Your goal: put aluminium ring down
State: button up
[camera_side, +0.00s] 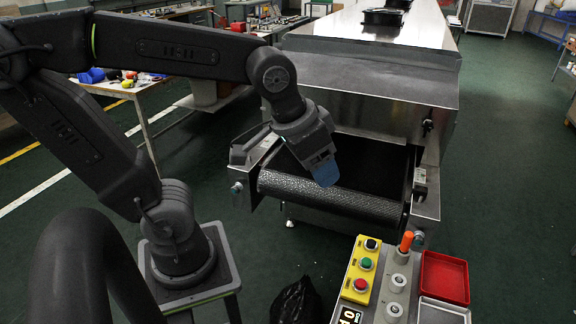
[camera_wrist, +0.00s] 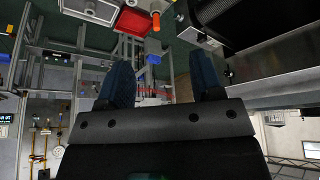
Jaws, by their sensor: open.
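I cannot make out an aluminium ring in either view. My gripper (camera_side: 323,172) has blue fingertips and hangs tilted over the front end of the black conveyor belt (camera_side: 345,201) at the dryer mouth. In the wrist view its two blue fingers (camera_wrist: 161,82) stand apart with nothing visible between them. The belt surface behind the gripper is dark and partly covered by it.
The steel dryer (camera_side: 365,80) rises behind the belt. A yellow button box (camera_side: 361,268), an orange peg (camera_side: 406,241), a red tray (camera_side: 444,278) and a grey tray (camera_side: 442,312) stand in front. A cluttered table (camera_side: 140,92) is at the left.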

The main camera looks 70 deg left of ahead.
jog(key=shift+t, duration=0.3)
jog(key=s, duration=0.1)
jog(key=s+a, duration=0.1)
jog(key=s, duration=0.1)
jog(key=s+a+f, duration=0.1)
jog(key=shift+s, duration=0.2)
dwell(0.9)
